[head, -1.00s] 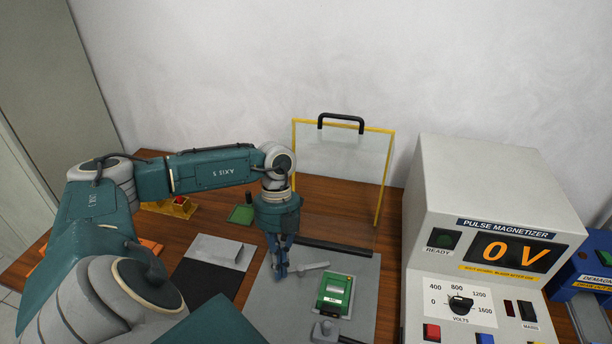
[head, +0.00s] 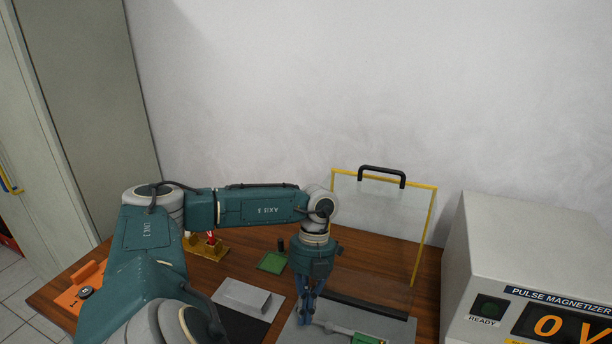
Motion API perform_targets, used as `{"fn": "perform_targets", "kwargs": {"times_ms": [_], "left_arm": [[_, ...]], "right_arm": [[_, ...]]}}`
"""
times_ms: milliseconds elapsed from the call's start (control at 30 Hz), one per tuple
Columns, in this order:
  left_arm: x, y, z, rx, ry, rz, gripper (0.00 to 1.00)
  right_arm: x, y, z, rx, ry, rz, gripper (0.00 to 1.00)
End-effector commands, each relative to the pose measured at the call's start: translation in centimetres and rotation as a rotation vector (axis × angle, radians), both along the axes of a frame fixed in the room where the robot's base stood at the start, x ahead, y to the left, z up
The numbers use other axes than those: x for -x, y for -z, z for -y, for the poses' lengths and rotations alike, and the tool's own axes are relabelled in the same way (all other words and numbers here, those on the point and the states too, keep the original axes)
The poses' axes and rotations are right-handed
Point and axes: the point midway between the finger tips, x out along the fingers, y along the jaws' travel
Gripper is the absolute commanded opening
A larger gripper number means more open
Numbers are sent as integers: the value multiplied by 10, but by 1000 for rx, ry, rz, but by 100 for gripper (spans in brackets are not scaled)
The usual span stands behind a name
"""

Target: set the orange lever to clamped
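My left gripper (head: 305,318) points down over the grey base plate (head: 296,334) in the head view. Its blue fingers are close together, and I cannot tell whether they are shut or touch anything. A thin grey bar (head: 338,329) lies just right of the fingertips, and part of a green block (head: 366,339) shows at its right end. No lever clearly reads as orange near the gripper. My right gripper is out of view.
A clear guard with a yellow frame (head: 432,215) and black handle stands behind the plate. The pulse magnetizer (head: 520,245) is at the right. A green pad (head: 272,262), a yellow fixture (head: 206,250) and a grey block (head: 242,297) lie left of or behind the gripper.

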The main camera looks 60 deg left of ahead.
Motion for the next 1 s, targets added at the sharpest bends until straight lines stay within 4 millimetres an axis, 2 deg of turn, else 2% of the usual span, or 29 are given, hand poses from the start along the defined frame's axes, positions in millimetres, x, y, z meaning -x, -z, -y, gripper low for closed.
{"fn": "perform_targets", "kwargs": {"times_ms": [400,800,1000], "left_arm": [[-1,-4,-1,0,0,1,0],[-18,-59,-13,1,0,3,0],[-20,-71,-15,0,0,0,0]], "right_arm": [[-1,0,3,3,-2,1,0],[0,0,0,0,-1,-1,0],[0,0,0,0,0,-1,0]]}}
